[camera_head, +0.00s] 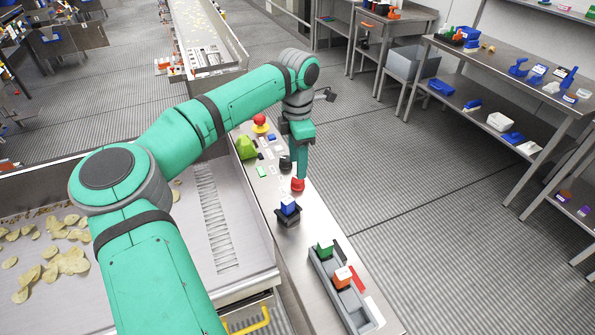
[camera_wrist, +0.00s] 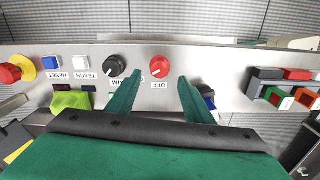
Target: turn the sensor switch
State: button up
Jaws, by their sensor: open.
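The control panel (camera_head: 318,225) is a narrow metal strip with knobs and buttons. A red knob (camera_wrist: 159,66) over an upside-down OFF label sits ahead of and between my fingertips in the wrist view; it also shows in the head view (camera_head: 298,185). A black knob (camera_wrist: 114,66) sits just left of my left finger; its label is partly hidden by that finger. I cannot read a sensor label on either knob. My gripper (camera_wrist: 160,80) is open and empty, its fingers pointing down at the panel. I cannot tell whether they touch the red knob.
A red emergency button (camera_wrist: 10,73) on yellow, a blue button (camera_wrist: 51,63) and a white button (camera_wrist: 81,63) lie left. A blue block on a black stand (camera_head: 288,217) is close to my gripper. A grey tray (camera_head: 328,276) holds coloured blocks. Open floor lies right.

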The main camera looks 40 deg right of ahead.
notch_tip(320, 180, up, 5)
jog(key=shift+r, duration=0.1)
dwell(0.7)
